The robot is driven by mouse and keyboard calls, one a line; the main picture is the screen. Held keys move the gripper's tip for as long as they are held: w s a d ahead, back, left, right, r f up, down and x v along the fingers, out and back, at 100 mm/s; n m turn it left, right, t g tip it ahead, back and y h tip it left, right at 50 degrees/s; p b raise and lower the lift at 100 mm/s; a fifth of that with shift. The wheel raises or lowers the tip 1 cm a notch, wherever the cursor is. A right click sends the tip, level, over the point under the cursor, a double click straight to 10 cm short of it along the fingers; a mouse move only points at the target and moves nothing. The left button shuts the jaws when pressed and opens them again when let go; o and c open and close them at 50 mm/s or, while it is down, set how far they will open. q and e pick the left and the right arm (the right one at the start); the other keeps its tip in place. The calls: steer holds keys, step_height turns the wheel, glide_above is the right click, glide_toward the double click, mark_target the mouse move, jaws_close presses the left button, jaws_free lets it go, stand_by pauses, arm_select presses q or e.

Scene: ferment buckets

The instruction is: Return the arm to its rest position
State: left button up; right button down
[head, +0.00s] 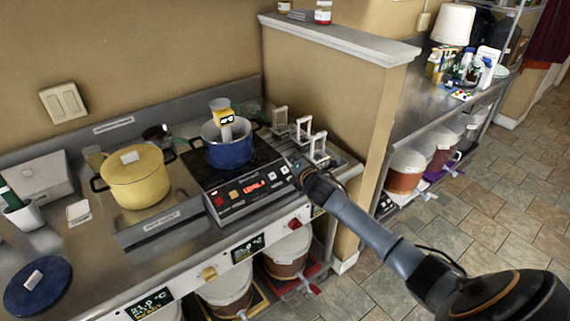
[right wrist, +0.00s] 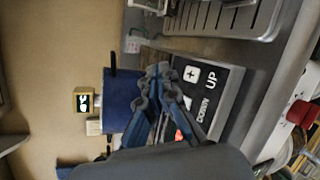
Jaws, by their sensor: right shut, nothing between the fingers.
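My right arm reaches in from the lower right in the head view. My right gripper (head: 293,167) is over the right part of the cooker's control panel (head: 247,190), just right of the blue pot. In the right wrist view, the fingers of the right gripper (right wrist: 160,72) are together with nothing between them, in front of the panel (right wrist: 208,92) with its UP and DOWN labels. The gripper looks close to the panel; I cannot tell whether it touches. My left gripper is not in view.
A blue pot (head: 229,152) with a yellow-topped device stands on the cooker. A yellow pot (head: 138,182) stands left of it. White frames (head: 313,140) stand on the steel counter to the right. A partition wall (head: 334,110) rises behind my arm. Buckets (head: 288,250) sit below.

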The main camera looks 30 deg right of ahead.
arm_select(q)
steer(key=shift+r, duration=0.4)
arm_select(e)
steer(key=shift+s+r, duration=0.2)
steer(key=shift+r, duration=0.1)
